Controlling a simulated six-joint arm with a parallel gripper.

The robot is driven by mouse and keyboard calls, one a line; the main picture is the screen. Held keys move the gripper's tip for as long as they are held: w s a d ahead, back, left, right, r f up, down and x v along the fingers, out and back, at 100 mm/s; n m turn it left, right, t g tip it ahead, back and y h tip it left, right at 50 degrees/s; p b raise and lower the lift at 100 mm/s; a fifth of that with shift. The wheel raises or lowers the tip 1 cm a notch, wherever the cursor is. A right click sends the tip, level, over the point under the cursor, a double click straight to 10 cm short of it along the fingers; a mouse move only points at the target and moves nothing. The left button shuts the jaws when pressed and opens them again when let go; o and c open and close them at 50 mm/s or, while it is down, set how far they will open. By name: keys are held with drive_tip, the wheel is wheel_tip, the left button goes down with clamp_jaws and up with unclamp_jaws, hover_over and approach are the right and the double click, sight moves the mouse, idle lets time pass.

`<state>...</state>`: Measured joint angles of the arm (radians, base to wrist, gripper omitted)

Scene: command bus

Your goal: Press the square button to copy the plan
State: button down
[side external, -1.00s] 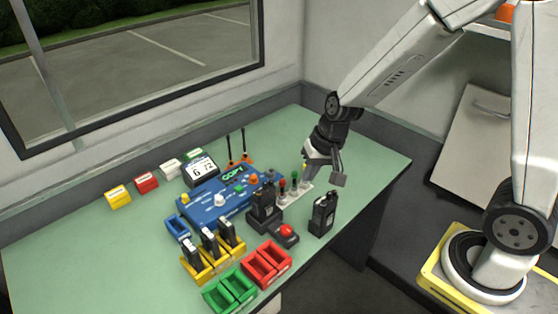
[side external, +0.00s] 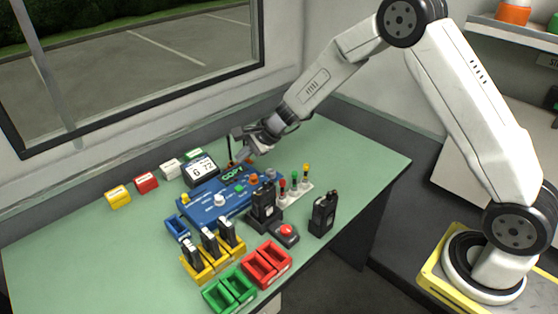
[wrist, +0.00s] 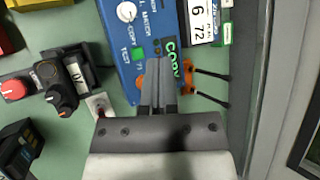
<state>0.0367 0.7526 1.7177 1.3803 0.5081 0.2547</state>
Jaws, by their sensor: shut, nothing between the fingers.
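The blue panel (side external: 205,207) lies on the green desk, with a green COPY label (side external: 233,172) near its right end. A white knob (wrist: 127,12) and an orange round button (side external: 253,181) are on the same panel. My gripper (side external: 240,153) is shut and empty. In the wrist view its closed fingertips (wrist: 159,62) appear over the panel's end, between the square button and the COPY label. I cannot tell their height above it.
A display (side external: 200,169) and orange-based antennas (wrist: 188,72) stand beside the panel's far side. A radio in a charger (side external: 264,203), a red button box (side external: 287,235), a switch strip (side external: 298,192) and another radio (side external: 323,215) stand nearer. Bare desk lies at left.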

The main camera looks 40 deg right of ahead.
sight(241, 187)
drive_tip(key=shift+w+f+m+t, duration=0.15)
drive_tip(key=shift+w+m, duration=0.25)
drive_tip(key=shift+w, duration=0.2)
drive_tip(key=shift+w+f+m+t, duration=0.15)
drive_tip(key=shift+w+m, duration=0.25)
drive_tip(key=shift+w, duration=0.2)
drive_tip(key=shift+f, duration=0.1)
drive_tip(key=shift+f, duration=4.3)
drive_tip(key=shift+f, duration=0.75)
drive_tip(key=shift+r, duration=0.75)
drive_tip(key=shift+r, duration=0.1)
drive_tip(key=shift+r, duration=2.4)
